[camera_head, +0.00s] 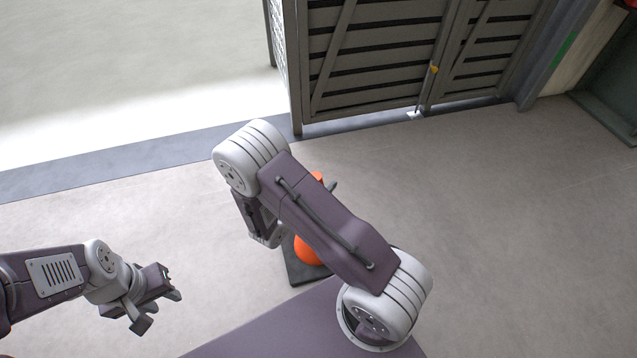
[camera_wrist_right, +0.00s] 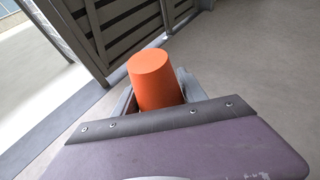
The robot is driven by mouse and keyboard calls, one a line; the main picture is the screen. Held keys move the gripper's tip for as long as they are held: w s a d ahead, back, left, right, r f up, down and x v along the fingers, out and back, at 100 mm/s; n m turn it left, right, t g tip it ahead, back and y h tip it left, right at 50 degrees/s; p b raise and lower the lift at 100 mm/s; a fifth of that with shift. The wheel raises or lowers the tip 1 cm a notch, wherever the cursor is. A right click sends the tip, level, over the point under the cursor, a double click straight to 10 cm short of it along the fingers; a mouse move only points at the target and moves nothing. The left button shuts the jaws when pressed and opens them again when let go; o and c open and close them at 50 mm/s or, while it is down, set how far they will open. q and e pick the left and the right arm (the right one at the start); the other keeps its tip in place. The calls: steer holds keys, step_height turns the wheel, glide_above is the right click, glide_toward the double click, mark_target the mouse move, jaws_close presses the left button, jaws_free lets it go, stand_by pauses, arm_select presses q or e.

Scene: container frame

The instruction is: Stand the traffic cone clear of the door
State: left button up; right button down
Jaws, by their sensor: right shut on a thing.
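The orange traffic cone (camera_head: 306,252) with its dark square base (camera_head: 293,268) is partly hidden behind my right arm in the head view. It looks upright; I cannot tell whether its base touches the floor. In the right wrist view the cone's orange body (camera_wrist_right: 154,78) stands between the fingers of my right gripper (camera_wrist_right: 157,96), which is shut on it. The grey slatted door (camera_head: 375,65) stands beyond the cone, with bare floor between them. My left gripper (camera_head: 160,309) is open and empty at the lower left, apart from the cone.
A dark threshold strip (camera_head: 130,163) runs across the floor, with a bright area beyond it at upper left. A grey frame post (camera_head: 545,62) and a dark green structure (camera_head: 612,95) stand at right. The floor (camera_head: 500,220) at right is clear.

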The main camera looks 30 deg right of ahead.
steer(key=c, duration=0.6)
jaws_free()
steer(key=shift+c, duration=0.2)
